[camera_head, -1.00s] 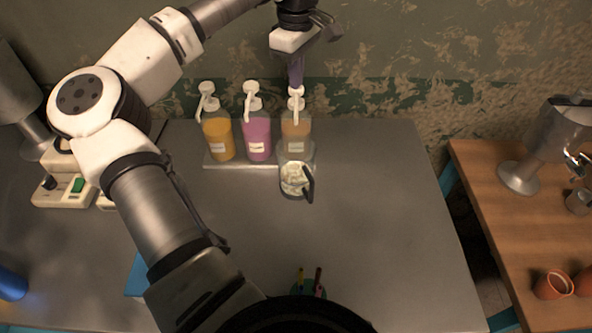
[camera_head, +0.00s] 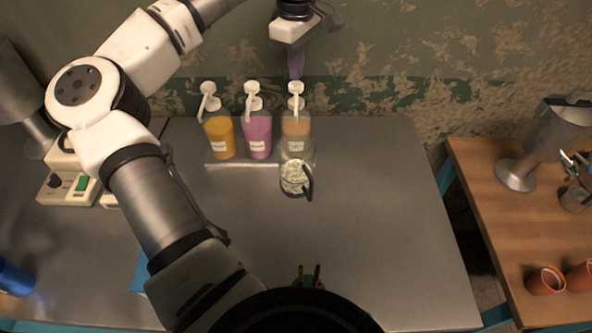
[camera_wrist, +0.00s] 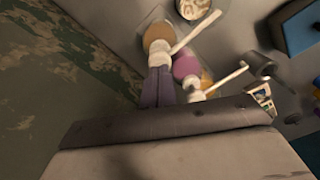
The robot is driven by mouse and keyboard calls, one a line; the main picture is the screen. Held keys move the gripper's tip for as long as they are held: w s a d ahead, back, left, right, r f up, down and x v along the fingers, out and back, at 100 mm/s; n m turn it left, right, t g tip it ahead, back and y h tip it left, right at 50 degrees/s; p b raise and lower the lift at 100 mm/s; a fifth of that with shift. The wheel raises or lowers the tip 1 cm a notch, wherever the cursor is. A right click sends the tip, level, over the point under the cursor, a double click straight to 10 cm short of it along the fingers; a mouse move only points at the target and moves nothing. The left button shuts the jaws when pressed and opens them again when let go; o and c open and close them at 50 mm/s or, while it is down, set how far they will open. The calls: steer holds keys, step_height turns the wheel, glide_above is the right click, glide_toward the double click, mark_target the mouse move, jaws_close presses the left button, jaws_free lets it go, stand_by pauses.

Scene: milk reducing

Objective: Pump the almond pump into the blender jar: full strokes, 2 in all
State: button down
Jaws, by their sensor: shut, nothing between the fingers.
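Three pump bottles stand in a row at the back of the counter: an orange one (camera_head: 219,137), a pink one (camera_head: 258,137) and a tan one (camera_head: 296,132) at the right. Their labels are too small to read; the tan one looks like the almond pump. Its white pump head (camera_head: 296,87) is up, level with the others. The blender jar (camera_head: 295,178), with a dark handle and pale contents, stands in front of the tan bottle, under its spout. My gripper (camera_head: 296,74) is shut and empty, pointing down just above that head. In the wrist view the fingers (camera_wrist: 158,76) overlap the pump head (camera_wrist: 159,50).
The bottles stand on a pale tray (camera_head: 240,164). A blender base (camera_head: 68,185) with a green switch is at left. A wooden side table (camera_head: 522,215) with terracotta pots (camera_head: 546,281) is at right. The counter's middle right is clear.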

steer(key=shift+r+p, duration=1.55)
steer(key=shift+r, duration=1.45)
